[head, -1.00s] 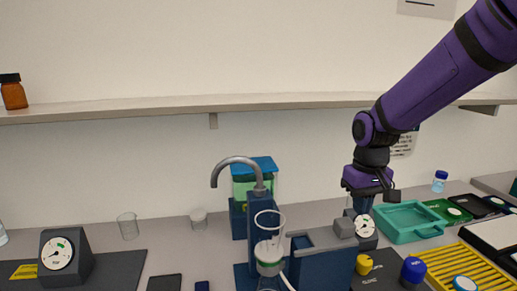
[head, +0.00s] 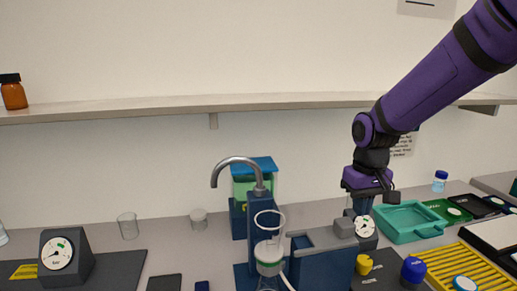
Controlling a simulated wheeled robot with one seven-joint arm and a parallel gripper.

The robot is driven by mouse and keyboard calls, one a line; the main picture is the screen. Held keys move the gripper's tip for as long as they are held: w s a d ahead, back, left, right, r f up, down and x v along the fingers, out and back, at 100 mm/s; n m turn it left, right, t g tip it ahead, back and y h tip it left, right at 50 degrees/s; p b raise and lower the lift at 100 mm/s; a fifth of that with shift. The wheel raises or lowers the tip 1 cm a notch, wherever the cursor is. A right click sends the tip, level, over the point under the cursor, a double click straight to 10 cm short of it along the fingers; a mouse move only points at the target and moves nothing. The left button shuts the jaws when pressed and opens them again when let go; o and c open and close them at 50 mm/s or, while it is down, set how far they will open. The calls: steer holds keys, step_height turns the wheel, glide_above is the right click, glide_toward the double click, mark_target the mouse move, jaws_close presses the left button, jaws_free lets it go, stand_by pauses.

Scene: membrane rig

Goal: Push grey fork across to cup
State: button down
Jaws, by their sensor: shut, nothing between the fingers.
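The grey fork (head: 343,227) shows as a grey block on top of the dark blue rig body (head: 325,266), at its right end. The clear glass cup (head: 269,228) stands at the rig's left, above a pale green and white holder. My gripper (head: 361,207) is shut and empty, pointing down just right of and behind the grey block. Its fingertips are partly hidden by the block and a dial gauge, so I cannot tell whether they touch the block. A gap of rig top lies between block and cup.
A dial gauge (head: 365,226) sits close by the gripper. A teal tray (head: 408,222) lies to its right. Yellow (head: 363,265) and blue (head: 414,270) knobs stand in front. A curved grey spout (head: 236,163) rises behind the cup.

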mark_target(341, 222)
steer(key=shift+f, duration=1.65)
steer(key=shift+s+a, duration=0.2)
steer(key=shift+a, duration=0.8)
steer(key=shift+s+a, duration=0.15)
steer(key=shift+a, duration=0.8)
steer(key=shift+s+a, duration=0.2)
steer(key=shift+a, duration=0.8)
steer(key=shift+d, duration=0.15)
steer(key=shift+w+d, duration=0.1)
steer(key=shift+d, duration=0.35)
steer(key=shift+r, duration=4)
